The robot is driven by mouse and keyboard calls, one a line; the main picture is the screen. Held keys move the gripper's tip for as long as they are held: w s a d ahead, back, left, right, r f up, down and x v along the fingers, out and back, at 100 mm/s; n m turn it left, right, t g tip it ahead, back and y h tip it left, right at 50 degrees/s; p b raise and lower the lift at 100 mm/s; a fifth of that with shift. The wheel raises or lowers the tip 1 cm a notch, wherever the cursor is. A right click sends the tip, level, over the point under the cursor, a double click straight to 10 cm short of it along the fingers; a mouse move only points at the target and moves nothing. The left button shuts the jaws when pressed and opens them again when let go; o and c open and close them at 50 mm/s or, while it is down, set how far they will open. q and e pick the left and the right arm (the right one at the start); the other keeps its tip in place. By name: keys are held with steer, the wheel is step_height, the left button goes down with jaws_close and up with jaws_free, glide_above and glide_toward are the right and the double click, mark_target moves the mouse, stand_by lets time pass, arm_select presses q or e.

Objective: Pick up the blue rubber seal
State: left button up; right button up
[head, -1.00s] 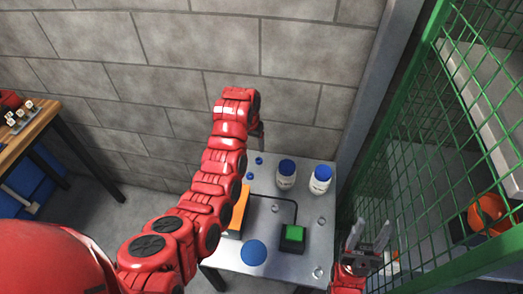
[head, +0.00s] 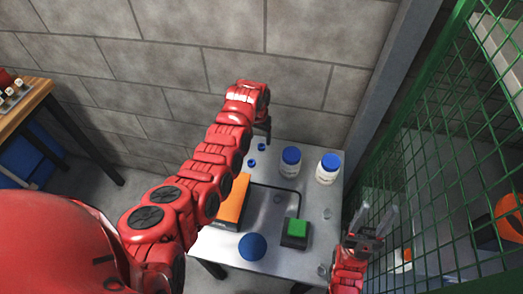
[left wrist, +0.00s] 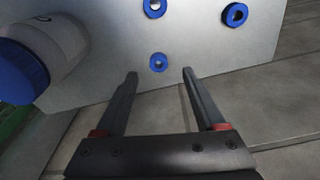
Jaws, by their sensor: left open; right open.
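Small blue rubber rings lie on the metal table; in the head view one is (head: 251,162) and another is (head: 261,147). In the left wrist view three blue rings show: the nearest (left wrist: 152,64), one at the top edge (left wrist: 154,15) and a thicker, dark-holed one (left wrist: 226,15). I cannot tell which is the seal. My left gripper (head: 266,130) is open and empty over the table's back edge; its fingers (left wrist: 160,74) point at the nearest ring, just beyond the tips. My right gripper (head: 371,226) is open and empty at the table's right side.
Two white bottles with blue caps (head: 291,156) (head: 328,162) stand right of the rings. An orange block (head: 232,205), a green button box (head: 297,229) and a blue disc (head: 252,247) are nearer. A block wall is behind, green mesh (head: 430,190) right.

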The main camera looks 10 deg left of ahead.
mark_target(261, 146)
arm_select(q)
steer(key=shift+w+f+b, duration=0.1)
steer(key=shift+f+b, duration=0.45)
steer(key=shift+f, duration=0.05)
steer(key=f+b, duration=0.3)
steer(key=f, duration=0.1)
steer(key=shift+w+d+f+b, duration=0.1)
steer(key=shift+w+d+b, duration=0.1)
steer(key=shift+w+b, duration=0.2)
steer(key=shift+r, duration=0.2)
steer(key=shift+s, duration=0.1)
steer(key=shift+c, duration=0.7)
jaws_close()
